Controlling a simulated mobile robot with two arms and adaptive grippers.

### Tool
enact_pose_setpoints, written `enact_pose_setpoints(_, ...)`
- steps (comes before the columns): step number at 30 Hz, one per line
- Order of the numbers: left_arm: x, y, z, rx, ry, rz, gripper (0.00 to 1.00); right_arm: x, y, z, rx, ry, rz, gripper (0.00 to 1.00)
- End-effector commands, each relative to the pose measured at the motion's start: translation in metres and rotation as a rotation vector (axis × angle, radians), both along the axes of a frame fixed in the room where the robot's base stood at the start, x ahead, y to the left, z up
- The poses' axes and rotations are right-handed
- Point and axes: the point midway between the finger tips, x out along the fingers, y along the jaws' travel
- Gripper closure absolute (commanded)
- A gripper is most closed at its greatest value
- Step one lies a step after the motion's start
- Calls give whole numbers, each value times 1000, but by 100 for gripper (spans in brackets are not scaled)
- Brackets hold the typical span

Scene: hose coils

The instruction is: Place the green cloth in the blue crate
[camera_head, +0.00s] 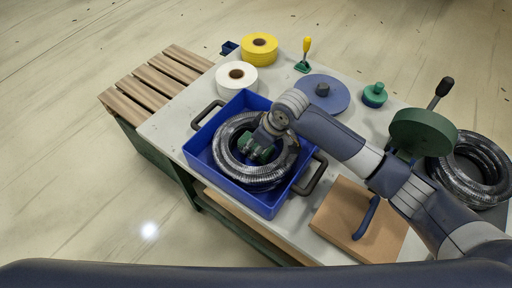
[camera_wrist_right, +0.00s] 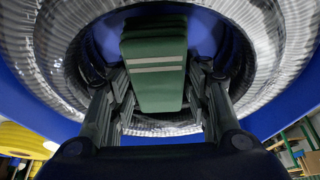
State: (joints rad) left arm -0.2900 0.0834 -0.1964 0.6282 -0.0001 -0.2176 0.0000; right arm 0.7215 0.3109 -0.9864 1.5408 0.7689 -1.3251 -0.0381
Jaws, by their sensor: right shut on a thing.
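The blue crate (camera_head: 196,155) stands on the table with a coiled clear hose (camera_head: 228,168) lying in it. My right gripper (camera_head: 256,152) reaches down into the crate over the middle of the coil. It is shut on the green cloth (camera_head: 247,140), which is partly hidden by the fingers in the head view. I cannot tell whether the cloth touches the crate floor. My left gripper is not in view.
Yellow (camera_head: 259,48) and white (camera_head: 236,76) rolls stand behind the crate. A cardboard box (camera_head: 345,222) and another hose coil (camera_head: 470,170) are at the right.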

Motion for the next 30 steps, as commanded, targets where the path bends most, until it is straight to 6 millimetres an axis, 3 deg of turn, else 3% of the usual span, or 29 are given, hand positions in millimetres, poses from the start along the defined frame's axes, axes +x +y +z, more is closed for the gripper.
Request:
enact_pose_setpoints(6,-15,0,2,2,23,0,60,0,0,-24,-1,1,-1,79)
enact_pose_setpoints(17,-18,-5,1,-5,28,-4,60,-1,0,-28,0,2,-1,79)
enact_pose_setpoints(18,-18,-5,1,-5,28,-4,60,0,0,-28,-1,1,-1,47)
enact_pose_setpoints(20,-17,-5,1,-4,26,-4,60,-1,0,-28,-1,1,-1,36)
enact_pose_setpoints(30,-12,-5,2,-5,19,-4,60,-1,0,-27,-1,1,-1,36)
